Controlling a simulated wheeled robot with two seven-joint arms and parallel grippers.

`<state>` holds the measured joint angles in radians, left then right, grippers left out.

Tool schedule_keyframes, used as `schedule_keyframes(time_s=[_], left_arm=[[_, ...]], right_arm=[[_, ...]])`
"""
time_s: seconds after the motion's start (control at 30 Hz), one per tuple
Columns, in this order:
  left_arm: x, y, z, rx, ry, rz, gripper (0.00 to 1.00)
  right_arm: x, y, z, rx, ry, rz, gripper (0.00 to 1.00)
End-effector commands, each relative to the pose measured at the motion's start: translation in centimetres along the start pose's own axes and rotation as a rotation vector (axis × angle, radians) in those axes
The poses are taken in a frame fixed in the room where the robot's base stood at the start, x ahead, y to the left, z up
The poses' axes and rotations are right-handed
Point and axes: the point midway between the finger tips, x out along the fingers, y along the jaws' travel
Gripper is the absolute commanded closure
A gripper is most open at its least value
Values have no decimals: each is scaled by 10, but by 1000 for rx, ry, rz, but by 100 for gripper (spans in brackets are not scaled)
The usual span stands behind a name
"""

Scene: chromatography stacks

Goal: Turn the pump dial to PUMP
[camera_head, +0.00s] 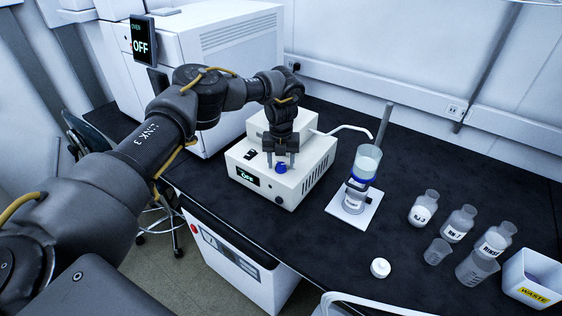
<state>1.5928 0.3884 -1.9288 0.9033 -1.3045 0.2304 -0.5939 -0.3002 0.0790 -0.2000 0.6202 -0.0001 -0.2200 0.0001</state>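The white pump box (300,183) stands on the black bench, with a small display (247,177) on its front that reads OFF. A blue dial (281,168) sits on its sloped face, right of the display. My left gripper (280,160) points down just above the dial. Its two fingers are apart, with a gap between them, and nothing is held. Whether a fingertip touches the dial I cannot tell. The gripper body hides part of the box top. My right gripper is not in view.
A glass column (364,168) on a white stand is right of the pump. Several bottles, including one labelled RINSE (493,240), and a WASTE bin (532,278) stand further right. A white cap (380,268) lies near the front edge. An oven (220,45) is behind my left arm.

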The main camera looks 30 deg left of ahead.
Motion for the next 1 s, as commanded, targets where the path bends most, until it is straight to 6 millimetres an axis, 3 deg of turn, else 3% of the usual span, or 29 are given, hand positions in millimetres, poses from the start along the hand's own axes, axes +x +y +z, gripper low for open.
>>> schedule_keyframes(time_s=[0.33,0.6,0.8,1.0], left_arm=[[-8,0,1,-1,-2,-1,48],[-58,-1,1,0,-5,-3,48],[-94,0,1,1,-4,0,48],[-107,0,0,0,0,1,48]], right_arm=[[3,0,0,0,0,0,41],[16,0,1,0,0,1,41],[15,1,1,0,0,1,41],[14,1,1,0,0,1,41]])
